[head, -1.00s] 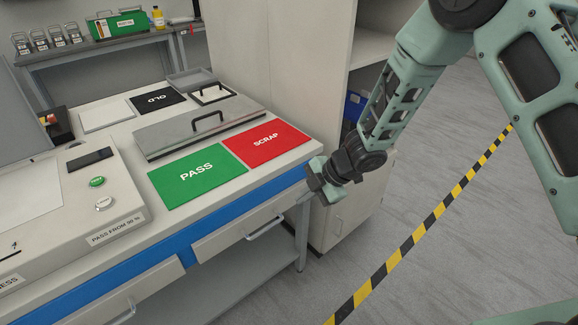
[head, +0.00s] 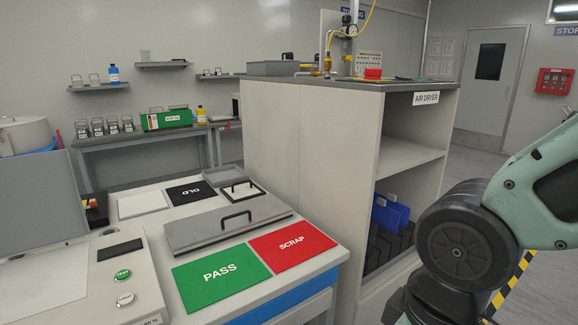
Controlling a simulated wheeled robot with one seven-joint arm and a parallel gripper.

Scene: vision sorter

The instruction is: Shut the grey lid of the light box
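A light box (head: 148,285) with a pale flat top panel stands at the left end of the bench, partly cut off by the frame edge. A grey raised panel (head: 38,205), seemingly its lid, stands tilted up behind that top, so it looks open. The box carries a dark display (head: 120,250), a green button (head: 122,275) and a white button (head: 125,299). My gripper is outside the view. Only links of my arm show at the lower right, well away from the box.
A flat grey cover with a black handle (head: 190,237) lies on the bench. Green PASS (head: 222,290) and red SCRAP (head: 290,265) mats lie in front of it. A black OLD mat (head: 180,199) lies behind. A tall cabinet (head: 290,140) stands at the bench's right.

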